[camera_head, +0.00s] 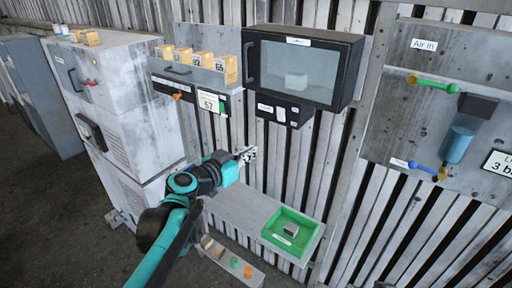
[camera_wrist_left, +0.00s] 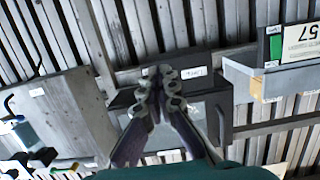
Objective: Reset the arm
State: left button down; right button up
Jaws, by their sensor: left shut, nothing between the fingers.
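My left arm comes in from the lower left in the head view. Its gripper (camera_head: 246,154) is shut and empty, held in the air in front of the slatted wall, above the shelf and below the black cabinet. In the left wrist view the gripper (camera_wrist_left: 160,72) shows with its fingertips together, nothing between them. Behind it there is the dark cabinet (camera_wrist_left: 215,100). My right gripper cannot be made out in either view.
A black windowed cabinet (camera_head: 353,72) hangs on the wall, with a drawer unit (camera_head: 180,72) bearing several numbered boxes on its left. A green tray (camera_head: 310,247) with a grey block (camera_head: 291,229) stands on the shelf (camera_head: 238,209). A panel (camera_head: 465,65) with a green-handled valve is at right.

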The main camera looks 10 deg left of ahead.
pick_arm(q)
jog(key=s+d+f+g+b, duration=0.1)
jog(key=s+d+f+b, duration=0.1)
jog(key=s+f+b, duration=0.45)
jog(key=s+d+f+g+y+b, duration=0.15)
jog(key=f+b, duration=0.25)
jog(key=f, duration=0.6)
jog(key=s+d+f+g+b, duration=0.1)
jog(key=s+f+g+b, duration=0.1)
jog(key=s+f+b, duration=0.45)
jog(key=s+a+f+n+g+y+b, duration=0.1)
jog(key=s+a+f+b, duration=0.1)
jog(key=f, duration=0.6)
jog(key=s+a+f+n+g+y+b, duration=0.1)
jog(key=s+f+b, duration=0.3)
jog(key=f, duration=0.4)
jog(key=s+a+f+n+g+y+b, duration=0.1)
jog(key=s+a+f+n+y+b, duration=0.1)
jog(key=f, duration=0.6)
jog(key=s+a+b, duration=0.1)
jog(key=b, duration=0.1)
jog(key=shift+s+b, duration=0.15)
jog(key=shift+b, duration=0.25)
pick_arm(e)
notch_tip(320, 180, down, 28)
jog(key=shift+w+d, duration=0.15)
jog(key=shift+w, duration=0.05)
pick_arm(q)
jog(key=shift+f+y, duration=0.1)
jog(key=shift+y, duration=0.15)
